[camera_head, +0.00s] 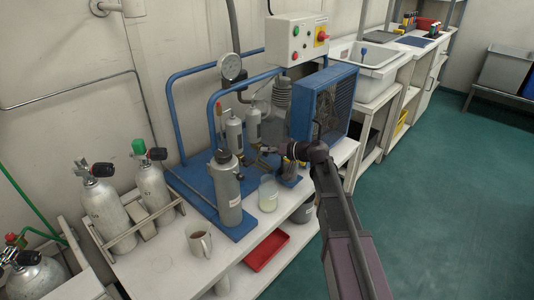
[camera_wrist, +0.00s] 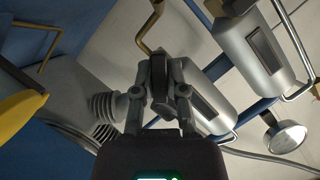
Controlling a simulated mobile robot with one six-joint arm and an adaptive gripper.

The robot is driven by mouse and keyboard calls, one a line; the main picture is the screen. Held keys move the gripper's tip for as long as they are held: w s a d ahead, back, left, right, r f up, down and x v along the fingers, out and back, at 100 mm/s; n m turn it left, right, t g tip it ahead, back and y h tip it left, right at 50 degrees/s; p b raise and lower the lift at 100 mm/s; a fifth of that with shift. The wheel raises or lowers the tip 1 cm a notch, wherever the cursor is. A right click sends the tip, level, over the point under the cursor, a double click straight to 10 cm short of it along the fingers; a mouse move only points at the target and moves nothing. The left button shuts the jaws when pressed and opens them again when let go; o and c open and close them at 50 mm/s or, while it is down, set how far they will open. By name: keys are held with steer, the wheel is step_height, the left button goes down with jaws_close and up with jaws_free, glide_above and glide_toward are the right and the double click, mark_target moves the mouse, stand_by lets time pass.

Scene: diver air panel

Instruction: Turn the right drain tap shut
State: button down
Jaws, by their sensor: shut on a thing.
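In the wrist view my gripper (camera_wrist: 160,75) is shut on a dark tap handle (camera_wrist: 158,72), taken to be the right drain tap. A brass pipe (camera_wrist: 152,18) bends down close to the fingertips. Two silver separator cylinders with dark windows (camera_wrist: 258,50) lie to the right of my fingers, the nearer one partly behind them. In the head view my gripper (camera_head: 268,152) reaches left, below the right separator (camera_head: 253,125); the left separator (camera_head: 235,135) stands beside it. The tap is hidden there by my gripper, and its turn angle cannot be told.
A grey cylinder (camera_head: 225,188) stands left of my gripper. A glass jar (camera_head: 268,194) is just below it. The blue fan guard (camera_head: 325,103) is close on the right. A mug (camera_head: 199,242) and red tray (camera_head: 266,250) are nearer the front. The green floor at right is open.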

steer(key=m+b, duration=0.1)
steer(key=m+y+b, duration=0.1)
steer(key=m, duration=0.1)
steer(key=m+y+b, duration=0.1)
steer(key=shift+w+f+g, duration=0.15)
steer(key=shift+f+g, duration=0.1)
steer(key=shift+g, duration=0.15)
steer(key=shift+r+m+y+b, duration=0.1)
steer(key=shift+m+y+b, duration=0.85)
steer(key=shift+m, duration=0.85)
steer(key=c, duration=0.7)
jaws_free()
steer(key=shift+d, duration=0.15)
steer(key=shift+v, duration=5.9)
steer(key=shift+r, duration=0.2)
